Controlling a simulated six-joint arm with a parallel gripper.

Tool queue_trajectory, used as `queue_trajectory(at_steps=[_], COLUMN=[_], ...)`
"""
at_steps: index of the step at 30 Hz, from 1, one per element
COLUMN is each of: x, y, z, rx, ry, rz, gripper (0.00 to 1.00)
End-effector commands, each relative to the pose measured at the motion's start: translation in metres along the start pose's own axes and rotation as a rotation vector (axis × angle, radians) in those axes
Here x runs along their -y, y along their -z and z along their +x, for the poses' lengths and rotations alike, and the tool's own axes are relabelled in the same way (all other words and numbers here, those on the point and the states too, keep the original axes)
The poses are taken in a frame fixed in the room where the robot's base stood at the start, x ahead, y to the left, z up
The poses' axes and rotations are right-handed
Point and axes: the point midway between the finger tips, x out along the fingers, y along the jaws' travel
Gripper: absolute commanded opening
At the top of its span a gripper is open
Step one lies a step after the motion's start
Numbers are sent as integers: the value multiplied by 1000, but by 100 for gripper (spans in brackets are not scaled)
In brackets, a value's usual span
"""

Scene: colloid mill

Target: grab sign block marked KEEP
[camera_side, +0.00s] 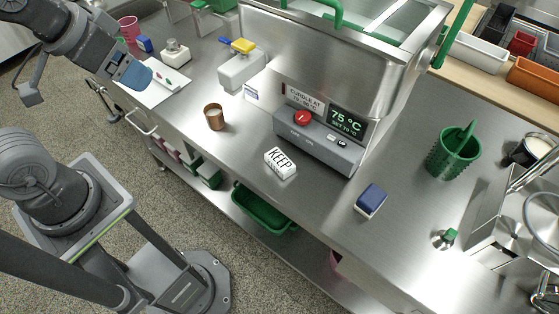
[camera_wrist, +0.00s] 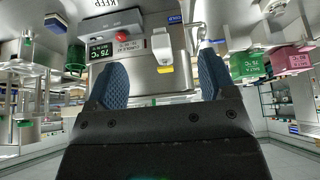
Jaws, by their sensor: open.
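The white sign block marked KEEP (camera_side: 280,162) sits on the steel table near its front edge, in front of the machine's control panel, in the side view. In the wrist view, its lettered face (camera_wrist: 112,8) shows upside down at the top edge, partly cut off. My gripper is at the upper left in the side view, with a blue finger (camera_side: 133,74) visible, well to the left of the block. In the wrist view, the two blue fingers of my gripper (camera_wrist: 160,82) are apart with nothing between them.
The steel machine with its control panel (camera_side: 318,140) stands behind the block. A copper cup (camera_side: 214,117) is to the block's left, and a blue-topped block (camera_side: 371,200) is to its right. A green perforated basket (camera_side: 453,155) stands farther right. Bare table surrounds the KEEP block.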

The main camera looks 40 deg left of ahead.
Motion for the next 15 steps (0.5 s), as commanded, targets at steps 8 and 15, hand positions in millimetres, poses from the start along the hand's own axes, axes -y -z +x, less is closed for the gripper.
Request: queue_trajectory(at_steps=[8,15], x=[0,-3], y=[0,7], z=[0,2], rx=[0,18], ry=[0,-6], rz=[0,-40], gripper=[72,72])
